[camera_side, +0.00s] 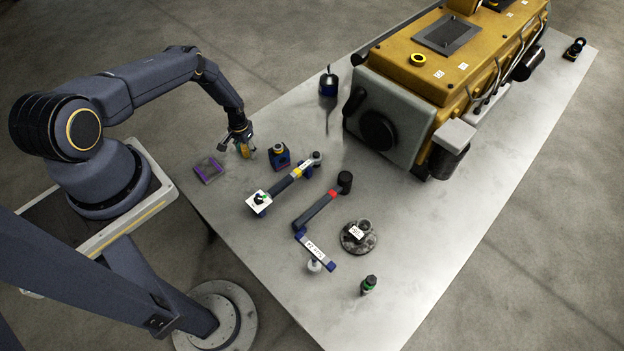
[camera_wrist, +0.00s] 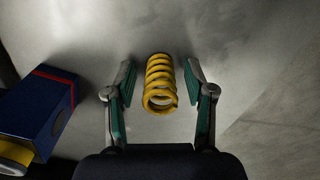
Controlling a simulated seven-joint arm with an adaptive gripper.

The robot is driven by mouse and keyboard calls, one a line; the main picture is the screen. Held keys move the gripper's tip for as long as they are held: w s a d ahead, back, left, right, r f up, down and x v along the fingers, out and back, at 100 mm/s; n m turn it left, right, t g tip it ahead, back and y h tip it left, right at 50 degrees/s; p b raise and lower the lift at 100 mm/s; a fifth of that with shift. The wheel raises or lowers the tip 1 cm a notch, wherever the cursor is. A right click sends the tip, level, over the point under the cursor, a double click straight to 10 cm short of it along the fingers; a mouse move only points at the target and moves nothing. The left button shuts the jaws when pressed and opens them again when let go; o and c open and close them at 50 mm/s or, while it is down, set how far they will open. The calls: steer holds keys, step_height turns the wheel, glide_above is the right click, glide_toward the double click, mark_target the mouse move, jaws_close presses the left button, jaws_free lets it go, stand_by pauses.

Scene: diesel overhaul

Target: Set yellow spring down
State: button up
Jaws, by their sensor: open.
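The yellow spring (camera_wrist: 160,84) is a coil seen between the two fingers of my gripper (camera_wrist: 160,90) in the wrist view. There is a gap on each side of it, so the fingers do not touch it. My gripper is open. In the side view my gripper (camera_side: 245,151) is low over the left part of the grey table (camera_side: 380,290), and a bit of yellow from the spring (camera_side: 243,149) shows there. The spring appears to stand on the table, though the wrist view does not make its exact contact clear.
A blue box (camera_wrist: 40,105) with a yellow ring lies close to my gripper's left in the wrist view; it also shows in the side view (camera_side: 279,157). A purple-edged tray (camera_side: 208,170) is on the other side. Tools lie nearby, and the yellow engine (camera_side: 450,70) stands behind.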

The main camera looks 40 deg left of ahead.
step_height(320, 180, up, 12)
steer(key=shift+f, duration=0.15)
steer(key=w+d+r+t, duration=0.15)
steer(key=w+r, duration=0.25)
steer(key=r, duration=0.7)
steer(key=w+d+r, duration=0.2)
steer(key=w+r, duration=0.1)
steer(key=r, duration=0.8)
steer(key=s+d+r+m+t+y, duration=0.1)
steer(key=d+r, duration=0.3)
steer(key=r, duration=0.5)
steer(key=s+d+r+m, duration=0.15)
steer(key=d+r, duration=0.25)
steer(key=r, duration=0.4)
steer(key=s+d+r+t, duration=0.1)
steer(key=s+d+r, duration=0.5)
steer(key=r, duration=0.2)
steer(key=s+d+r+t, duration=0.1)
steer(key=s+d+r, duration=0.1)
steer(key=s, duration=0.6)
steer(key=s+d+r+t+h, duration=0.1)
steer(key=s+d+r, duration=0.2)
steer(key=s+d, duration=0.2)
steer(key=s, duration=0.2)
steer(key=shift+s+d, duration=0.25)
steer(key=shift+s, duration=0.1)
